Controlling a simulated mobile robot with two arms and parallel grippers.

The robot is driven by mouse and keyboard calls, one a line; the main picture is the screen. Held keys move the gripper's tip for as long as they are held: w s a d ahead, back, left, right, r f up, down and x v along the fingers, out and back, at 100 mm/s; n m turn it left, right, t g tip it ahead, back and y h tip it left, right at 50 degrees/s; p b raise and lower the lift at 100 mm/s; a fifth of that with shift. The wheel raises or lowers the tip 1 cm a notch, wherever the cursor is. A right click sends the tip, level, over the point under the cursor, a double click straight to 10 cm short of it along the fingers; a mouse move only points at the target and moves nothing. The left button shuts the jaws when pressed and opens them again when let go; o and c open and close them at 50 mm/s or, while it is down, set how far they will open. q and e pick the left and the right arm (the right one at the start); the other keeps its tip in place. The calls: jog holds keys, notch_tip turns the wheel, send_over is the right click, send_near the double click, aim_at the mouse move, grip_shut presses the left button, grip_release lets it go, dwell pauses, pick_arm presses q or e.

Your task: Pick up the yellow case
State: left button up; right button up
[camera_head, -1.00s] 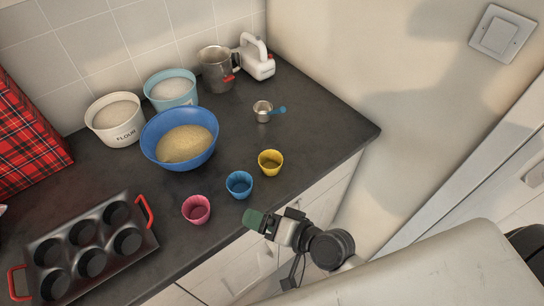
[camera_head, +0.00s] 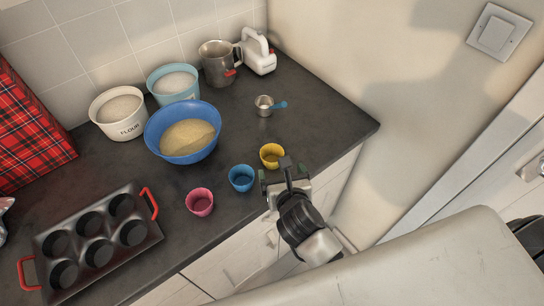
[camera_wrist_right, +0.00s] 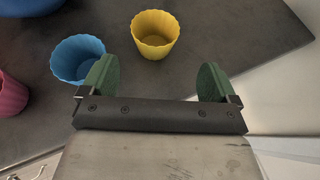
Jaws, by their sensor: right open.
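The yellow case (camera_head: 271,156) is a small fluted cup standing upright and empty on the dark counter, near its front edge. It also shows in the right wrist view (camera_wrist_right: 155,36), ahead of the gap between the green finger pads. My right gripper (camera_head: 284,176) is open and empty, just in front of the yellow case and apart from it. In the right wrist view the gripper (camera_wrist_right: 157,82) has its two pads spread wide, the left one close to the blue case (camera_wrist_right: 77,58). My left gripper is not in view.
The blue case (camera_head: 241,178) and pink case (camera_head: 200,202) stand left of the yellow one. A blue bowl (camera_head: 210,148), flour tub (camera_head: 118,131) and muffin tin (camera_head: 151,233) are farther left. A measuring cup (camera_head: 264,106) lies behind. Counter right of the yellow case is clear.

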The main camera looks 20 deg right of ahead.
aim_at(270, 150)
jog(key=x, duration=0.3)
jog(key=shift+w, duration=0.35)
jog(key=shift+w+f+p, duration=0.1)
jog(key=shift+w+p, duration=0.3)
jog(key=shift+w, duration=0.15)
jog(key=x, duration=0.3)
jog(key=shift+w+a+p, duration=0.3)
jog(key=shift+p, duration=0.05)
jog(key=shift+w+f, duration=0.3)
jog(key=shift+w, duration=0.1)
jog(key=shift+s, duration=0.1)
jog(key=shift+c, duration=1.4)
jog(key=c, duration=0.6)
